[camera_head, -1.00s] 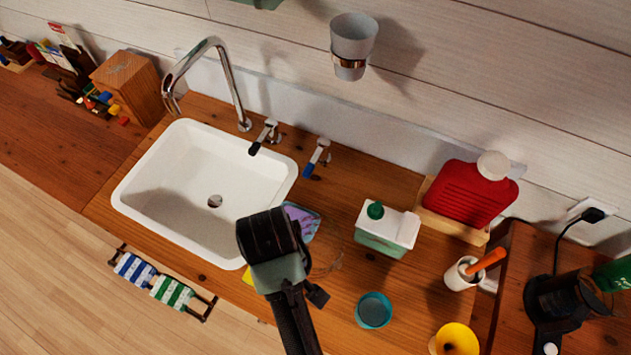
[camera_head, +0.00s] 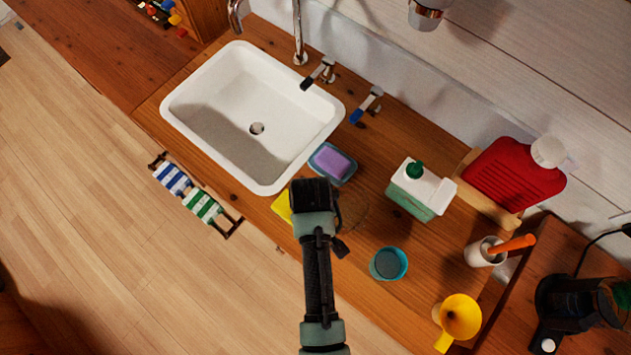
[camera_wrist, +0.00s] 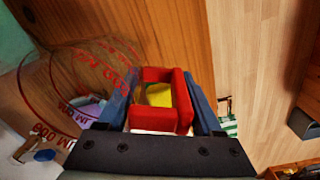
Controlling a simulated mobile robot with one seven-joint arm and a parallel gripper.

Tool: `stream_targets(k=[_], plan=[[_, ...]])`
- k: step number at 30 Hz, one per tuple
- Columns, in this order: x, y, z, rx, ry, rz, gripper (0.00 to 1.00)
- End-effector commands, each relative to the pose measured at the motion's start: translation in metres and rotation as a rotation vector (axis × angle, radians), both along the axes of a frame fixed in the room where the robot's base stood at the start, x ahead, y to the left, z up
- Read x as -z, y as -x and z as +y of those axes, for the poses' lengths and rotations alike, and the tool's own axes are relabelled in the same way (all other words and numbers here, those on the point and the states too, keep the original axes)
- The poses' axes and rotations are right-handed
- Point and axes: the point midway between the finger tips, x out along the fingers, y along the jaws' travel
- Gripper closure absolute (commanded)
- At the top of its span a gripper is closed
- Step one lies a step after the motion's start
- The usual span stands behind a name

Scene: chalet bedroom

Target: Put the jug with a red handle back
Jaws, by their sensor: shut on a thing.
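The clear jug (camera_wrist: 75,85) with red markings fills the left of the wrist view. Its red handle (camera_wrist: 180,103) lies between the two blue fingers of my gripper (camera_wrist: 163,88), which is shut on it. In the head view, the jug (camera_head: 353,210) is a faint outline just right of my gripper (camera_head: 316,192), in front of the soap dish. My fingers and the handle are hidden there. I cannot tell whether the jug's base touches the wooden counter (camera_head: 250,208).
The white sink (camera_head: 190,95) is at upper left. A yellow item (camera_head: 282,206) and a soap dish (camera_head: 332,163) lie near my gripper.

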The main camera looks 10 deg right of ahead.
Motion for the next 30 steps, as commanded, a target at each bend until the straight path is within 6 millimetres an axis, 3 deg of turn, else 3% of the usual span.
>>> stream_targets(k=[5,6,10,22,26,30], plan=[[0.003,0.0,0.0,0.0,0.001,-0.001,1.0],[0.003,0.0,0.0,0.0,0.0,-0.001,0.28],[0.002,0.0,0.0,0.0,0.0,0.0,0.04],[-0.005,-0.001,0.0,0.0,0.0,-0.002,0.03],[-0.023,-0.001,0.0,0.0,0.001,-0.004,0.03],[-0.054,-0.001,0.001,0.0,0.002,-0.006,0.03]])
